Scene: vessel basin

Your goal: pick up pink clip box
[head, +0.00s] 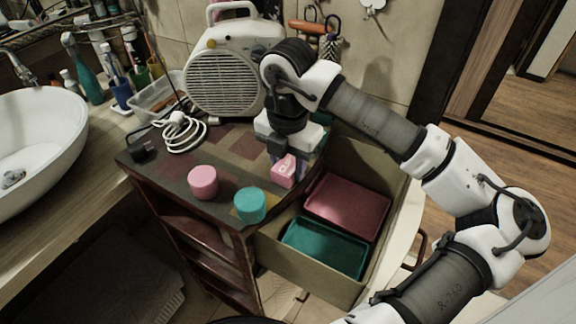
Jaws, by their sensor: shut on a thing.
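The pink clip box (284,172) is a small pink block with a pale mark on its side. It is at the right part of the dark cabinet top, below my gripper (278,155). My gripper points down and is shut on the box's upper part. I cannot tell whether the box touches the surface or is slightly lifted. The far side of the box is hidden by the fingers.
A pink cylinder (203,182) and a teal cylinder (250,204) stand left of the box. A white heater (222,80) and coiled white cable (184,134) are behind.

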